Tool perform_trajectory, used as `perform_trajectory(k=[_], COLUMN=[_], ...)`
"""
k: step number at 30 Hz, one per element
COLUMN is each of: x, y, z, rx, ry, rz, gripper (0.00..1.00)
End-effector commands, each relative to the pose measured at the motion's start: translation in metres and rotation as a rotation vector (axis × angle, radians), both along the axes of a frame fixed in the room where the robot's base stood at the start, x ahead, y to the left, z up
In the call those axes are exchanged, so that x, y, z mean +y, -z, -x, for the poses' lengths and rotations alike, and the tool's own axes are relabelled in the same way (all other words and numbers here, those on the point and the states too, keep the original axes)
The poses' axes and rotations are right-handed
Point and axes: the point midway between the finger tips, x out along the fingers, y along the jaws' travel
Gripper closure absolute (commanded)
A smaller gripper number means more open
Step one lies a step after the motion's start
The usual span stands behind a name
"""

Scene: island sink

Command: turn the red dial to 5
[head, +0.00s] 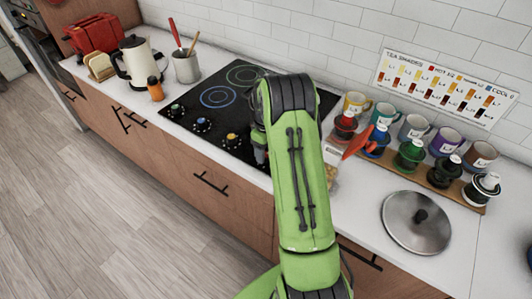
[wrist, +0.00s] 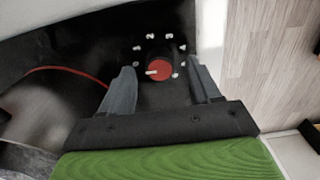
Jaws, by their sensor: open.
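My gripper (wrist: 164,80) is open, with one finger on each side of the dial and a gap to both. I cannot tell how high the fingertips are above the panel. In the head view my green arm reaches over the cooktop (head: 207,97) and hides the red dial and my gripper.
Other dials, including a yellow one (head: 232,139), line the cooktop's front edge left of my arm. A kettle (head: 138,61) and utensil crock (head: 187,67) stand at the back left. Mugs (head: 415,127) and a pot lid (head: 416,222) are on the right.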

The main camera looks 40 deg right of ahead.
Motion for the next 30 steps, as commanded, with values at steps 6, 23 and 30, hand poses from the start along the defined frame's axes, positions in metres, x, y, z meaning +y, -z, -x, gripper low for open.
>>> perform_trajectory(k=[6, 23, 30], x=[0.0002, 0.0, 0.0], y=[0.0127, 0.0121, 0.0121], z=[0.0, -0.0001, -0.0001], rx=[-0.001, -0.001, -0.001], ry=[-0.001, 0.0, 0.029], rz=[0.0, 0.0, 0.001], gripper=[0.38, 0.94, 0.94])
